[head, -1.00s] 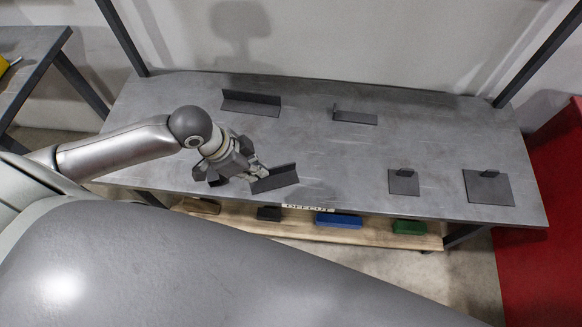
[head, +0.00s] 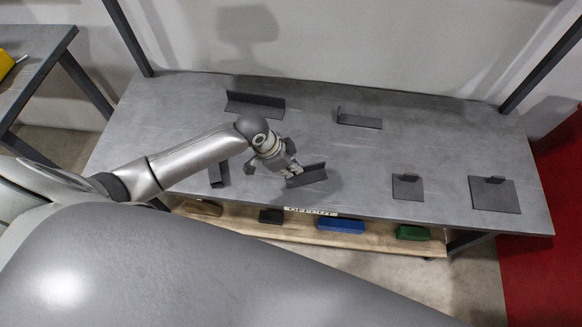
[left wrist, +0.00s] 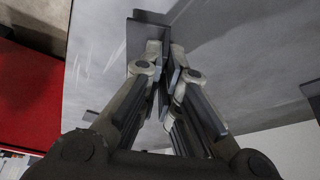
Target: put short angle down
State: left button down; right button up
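My left gripper (head: 290,174) is over the front middle of the grey work table (head: 250,187) in the head view. It is shut on the short angle (head: 307,175), a dark grey L-shaped piece, close above or at the tabletop; I cannot tell whether it touches. In the left wrist view the fingers (left wrist: 165,65) are closed together with the angle's dark plate (left wrist: 148,30) between and beyond their tips. The fingers hide part of the angle. My right gripper is not in view.
A longer angle (head: 256,105) and another angle piece (head: 359,121) lie at the back. Two plates with upright tabs (head: 407,189) (head: 495,195) are at the right. A small dark piece (head: 218,174) lies left of the gripper. A lower shelf (head: 270,230) holds coloured blocks.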

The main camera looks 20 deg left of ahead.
pick_arm(q)
jog(key=shift+f, duration=0.25)
jog(key=shift+f, duration=0.15)
jog(key=c, duration=1.6)
grip_release()
jog(key=shift+c, duration=0.2)
jog(key=p+v, duration=0.1)
jog(key=v, duration=1.1)
